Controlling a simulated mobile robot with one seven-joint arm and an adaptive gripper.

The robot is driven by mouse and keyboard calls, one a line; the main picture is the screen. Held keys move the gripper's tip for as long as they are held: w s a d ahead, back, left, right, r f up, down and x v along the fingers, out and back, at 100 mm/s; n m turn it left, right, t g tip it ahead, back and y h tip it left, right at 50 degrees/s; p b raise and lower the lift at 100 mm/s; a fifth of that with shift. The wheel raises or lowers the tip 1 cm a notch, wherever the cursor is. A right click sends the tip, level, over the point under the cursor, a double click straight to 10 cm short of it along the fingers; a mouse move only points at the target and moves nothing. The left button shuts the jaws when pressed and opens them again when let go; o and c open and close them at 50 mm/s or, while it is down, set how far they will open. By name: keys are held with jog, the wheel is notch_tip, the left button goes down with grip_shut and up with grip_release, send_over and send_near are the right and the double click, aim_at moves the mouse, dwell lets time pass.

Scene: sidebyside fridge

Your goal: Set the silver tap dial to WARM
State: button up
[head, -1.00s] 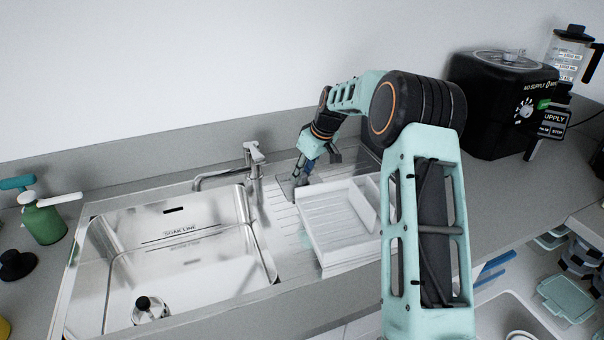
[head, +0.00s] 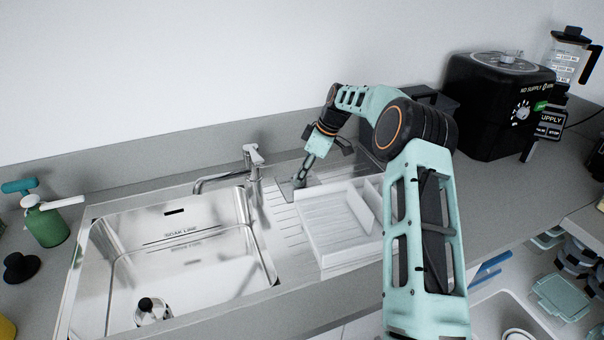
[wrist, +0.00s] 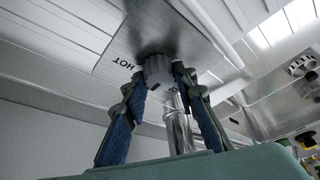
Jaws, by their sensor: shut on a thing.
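The tap dial (wrist: 158,68) is a grey ribbed knob on a flat metal plate (wrist: 190,45) in the wrist view. The word HOT is printed on the plate beside the dial; no other label is readable, and I cannot tell the dial's setting. My gripper (wrist: 158,79) has its two blue-padded fingers on either side of the dial, shut on it. In the head view my gripper (head: 299,182) is low over the plate right of the tap (head: 250,168), and it hides the dial there.
The steel sink (head: 180,235) lies left of the tap. A white divided tray (head: 335,222) stands just in front of my gripper on the drainer. A black appliance (head: 500,100) stands at the right, and a green bottle (head: 47,222) at the far left.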

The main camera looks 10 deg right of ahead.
jog(key=o, duration=1.2)
jog(key=shift+c, duration=0.2)
jog(key=v, duration=1.2)
jog(key=shift+a, duration=0.1)
